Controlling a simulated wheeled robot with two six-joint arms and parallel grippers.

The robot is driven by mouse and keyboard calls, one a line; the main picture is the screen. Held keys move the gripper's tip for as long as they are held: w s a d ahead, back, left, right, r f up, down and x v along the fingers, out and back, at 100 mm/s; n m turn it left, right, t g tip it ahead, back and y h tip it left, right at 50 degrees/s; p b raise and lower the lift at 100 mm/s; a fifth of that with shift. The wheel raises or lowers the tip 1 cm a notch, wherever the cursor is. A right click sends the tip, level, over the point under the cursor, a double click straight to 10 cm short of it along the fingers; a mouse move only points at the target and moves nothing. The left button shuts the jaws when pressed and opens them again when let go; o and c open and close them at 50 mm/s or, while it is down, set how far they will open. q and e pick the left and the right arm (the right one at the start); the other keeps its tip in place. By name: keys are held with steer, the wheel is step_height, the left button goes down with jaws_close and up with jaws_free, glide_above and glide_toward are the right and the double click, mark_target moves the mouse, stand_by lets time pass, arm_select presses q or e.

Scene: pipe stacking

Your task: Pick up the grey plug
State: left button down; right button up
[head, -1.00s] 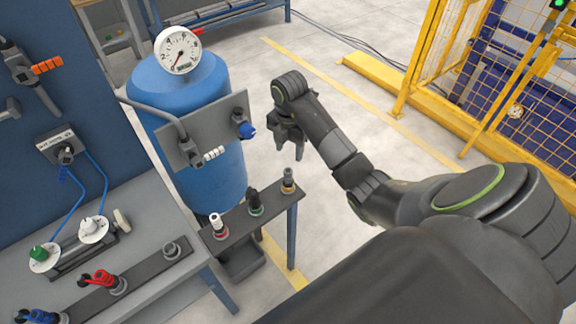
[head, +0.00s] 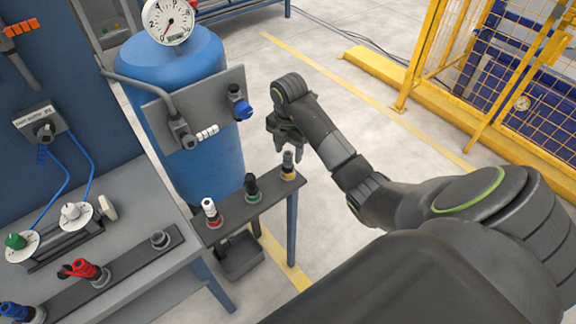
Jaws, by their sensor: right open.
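The grey plug (head: 288,160) stands upright in a yellow-ringed holder (head: 288,175) at the right end of a narrow dark shelf (head: 235,213). My right gripper (head: 288,149) is open, fingers pointing down. In the picture its fingertips are at the plug's top, one to each side. I cannot tell whether they are around the plug or behind it, and no contact is clear. My left gripper is not in view.
A dark green plug (head: 252,188) and a white plug (head: 210,210) stand left on the same shelf. A blue tank (head: 205,160) with a gauge (head: 168,22) and grey plate stands behind. A workbench (head: 150,200) is at left. Open floor lies right of the shelf.

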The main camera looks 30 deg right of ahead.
mark_target(288, 165)
step_height(288, 165, down, 4)
steer(key=shift+w+a+f, duration=0.1)
jaws_close()
